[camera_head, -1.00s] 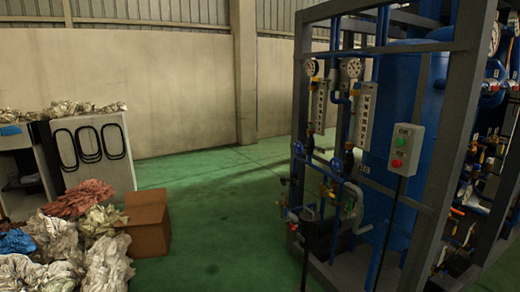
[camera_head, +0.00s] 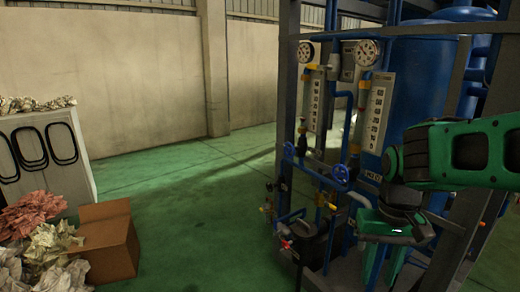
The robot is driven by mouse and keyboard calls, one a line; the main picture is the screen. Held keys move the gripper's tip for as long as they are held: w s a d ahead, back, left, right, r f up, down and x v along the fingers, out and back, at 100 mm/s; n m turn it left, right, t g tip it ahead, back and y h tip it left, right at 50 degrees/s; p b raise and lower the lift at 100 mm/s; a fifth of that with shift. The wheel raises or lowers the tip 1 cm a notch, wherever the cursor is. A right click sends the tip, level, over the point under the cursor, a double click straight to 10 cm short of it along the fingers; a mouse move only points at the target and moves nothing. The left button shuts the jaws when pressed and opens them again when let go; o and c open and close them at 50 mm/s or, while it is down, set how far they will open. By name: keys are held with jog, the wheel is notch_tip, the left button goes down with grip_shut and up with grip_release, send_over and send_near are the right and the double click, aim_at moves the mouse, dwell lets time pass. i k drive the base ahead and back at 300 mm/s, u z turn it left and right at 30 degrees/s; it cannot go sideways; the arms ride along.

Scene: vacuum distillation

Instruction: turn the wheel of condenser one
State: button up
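A small blue handwheel (camera_head: 340,174) sits on the blue pipework at the front of the metal-framed unit. A second blue round part (camera_head: 288,152) is on the same pipe to its left. I cannot tell from any label which one belongs to condenser one. My green and black arm reaches in from the right edge. My gripper (camera_head: 385,230) is at its lower end, in front of the unit, to the right of and lower than the handwheel and apart from it in the picture. Its fingers are dark and unclear, so its opening does not show.
Two gauges (camera_head: 367,52) and scaled panels (camera_head: 377,112) stand above the valves. Blue tanks (camera_head: 420,75) are behind the grey frame. A cardboard box (camera_head: 105,243) and crumpled bags (camera_head: 35,228) are at left. Green floor (camera_head: 200,215) between is clear.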

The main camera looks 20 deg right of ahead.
aim_at(289, 151)
jog(key=z, duration=0.05)
jog(key=i, duration=1.3)
jog(key=z, duration=0.2)
